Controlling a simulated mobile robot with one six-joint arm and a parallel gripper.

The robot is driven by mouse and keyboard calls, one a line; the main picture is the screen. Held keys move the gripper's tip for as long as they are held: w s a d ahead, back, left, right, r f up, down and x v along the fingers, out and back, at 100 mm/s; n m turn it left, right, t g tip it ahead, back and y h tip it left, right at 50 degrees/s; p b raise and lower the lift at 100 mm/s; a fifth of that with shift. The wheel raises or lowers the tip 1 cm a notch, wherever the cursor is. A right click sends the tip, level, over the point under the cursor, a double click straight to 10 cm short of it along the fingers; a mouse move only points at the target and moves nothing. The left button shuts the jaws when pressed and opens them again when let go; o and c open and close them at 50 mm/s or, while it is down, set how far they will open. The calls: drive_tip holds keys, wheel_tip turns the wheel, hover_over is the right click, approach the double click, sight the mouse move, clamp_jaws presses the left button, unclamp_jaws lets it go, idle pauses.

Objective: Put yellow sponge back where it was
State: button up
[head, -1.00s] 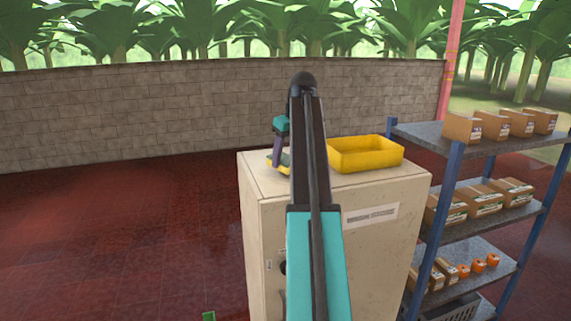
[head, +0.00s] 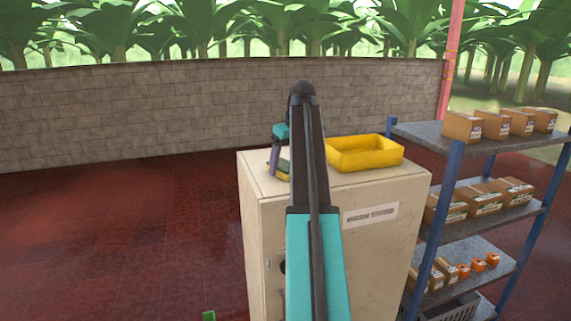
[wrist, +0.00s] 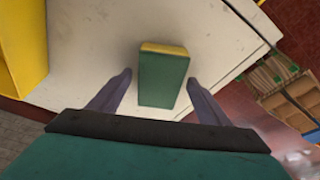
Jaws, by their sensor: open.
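The sponge (wrist: 163,78), green on top with a yellow layer showing at one edge, lies on the pale cabinet top (wrist: 95,68). In the head view the sponge (head: 285,170) shows partly behind my arm, near the cabinet's left side. My gripper (wrist: 160,92) is open, with one finger on each side of the sponge in the wrist view. The fingers look apart from the sponge. In the head view my gripper (head: 275,165) is at the sponge's left, and part of it is hidden by my arm.
A yellow tray (head: 365,154) stands on the cabinet top, right of my arm. A shelf rack (head: 455,150) with several cardboard boxes stands to the right. A brick wall (head: 150,110) runs behind. The red tiled floor at left is mostly clear.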

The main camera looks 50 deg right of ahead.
drive_tip(key=shift+r, duration=0.2)
drive_tip(key=b+v, duration=0.5)
drive_tip(key=v, duration=0.6)
drive_tip(key=shift+r, duration=0.4)
drive_tip(key=shift+s, duration=0.15)
idle(0.5)
